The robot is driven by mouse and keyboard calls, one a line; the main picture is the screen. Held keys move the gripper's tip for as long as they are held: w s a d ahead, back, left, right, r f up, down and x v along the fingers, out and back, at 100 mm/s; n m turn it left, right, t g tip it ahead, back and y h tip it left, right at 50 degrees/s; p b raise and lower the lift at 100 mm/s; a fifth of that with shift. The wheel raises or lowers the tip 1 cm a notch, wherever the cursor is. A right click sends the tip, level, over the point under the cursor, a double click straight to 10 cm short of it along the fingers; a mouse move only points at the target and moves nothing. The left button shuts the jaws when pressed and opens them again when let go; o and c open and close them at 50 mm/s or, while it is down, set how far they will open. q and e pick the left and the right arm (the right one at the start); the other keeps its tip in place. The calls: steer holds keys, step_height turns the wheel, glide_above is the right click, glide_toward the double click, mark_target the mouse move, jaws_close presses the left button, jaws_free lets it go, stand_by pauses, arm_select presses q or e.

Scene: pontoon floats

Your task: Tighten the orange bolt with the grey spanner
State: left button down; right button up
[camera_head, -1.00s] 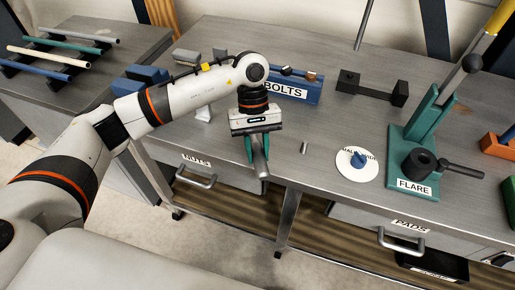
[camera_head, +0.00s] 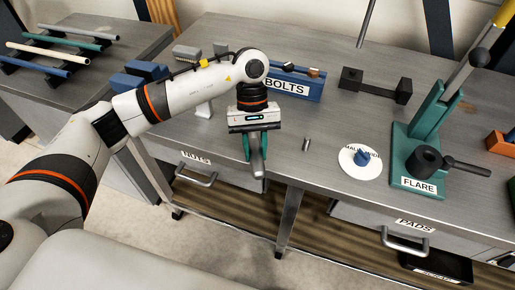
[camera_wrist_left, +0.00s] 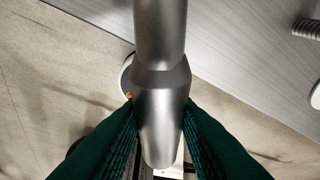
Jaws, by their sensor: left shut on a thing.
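My left gripper (camera_head: 253,147) has green finger pads and points down at the bench's front edge. It is shut on a smooth grey metal tool, which I take for the grey spanner (camera_head: 258,164). In the left wrist view the spanner (camera_wrist_left: 160,105) stands between the two pads, wider in the middle; its working end is not clear. I cannot make out the orange bolt for certain. A small copper-coloured head (camera_head: 314,72) shows in the blue BOLTS rack (camera_head: 300,90), and a tiny orange spot shows beside the spanner in the wrist view. My right gripper is out of view.
A short grey stud (camera_head: 306,144) stands on the bench right of the gripper. Beyond it are a white disc (camera_head: 349,169) with a blue piece, the green FLARE tool (camera_head: 428,178) and a black block fixture (camera_head: 375,86). NUTS and PADS drawers are below.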

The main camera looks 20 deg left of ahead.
arm_select(q)
steer(key=shift+s+a+m+b, duration=0.1)
steer(key=shift+a+m+b, duration=0.15)
steer(key=shift+m+b, duration=0.05)
stand_by(0.4)
steer(key=shift+s+a+m+y+b, duration=0.2)
steer(key=shift+a+m+y+b, duration=0.15)
steer(key=shift+b, duration=0.2)
steer(key=shift+a, duration=0.15)
steer(key=shift+s+a+m+b, duration=0.1)
steer(key=shift+a+m+b, duration=0.2)
steer(key=shift+m+b, duration=0.25)
steer(key=shift+a+b, duration=0.2)
steer(key=shift+b, duration=0.25)
steer(key=shift+s+a+m+y+b, duration=0.1)
steer(key=shift+a+m+y+b, duration=0.15)
steer(key=shift+a+m+b, duration=0.2)
steer(key=shift+a+m+b, duration=0.25)
steer(key=shift+m+b, duration=0.1)
stand_by(0.5)
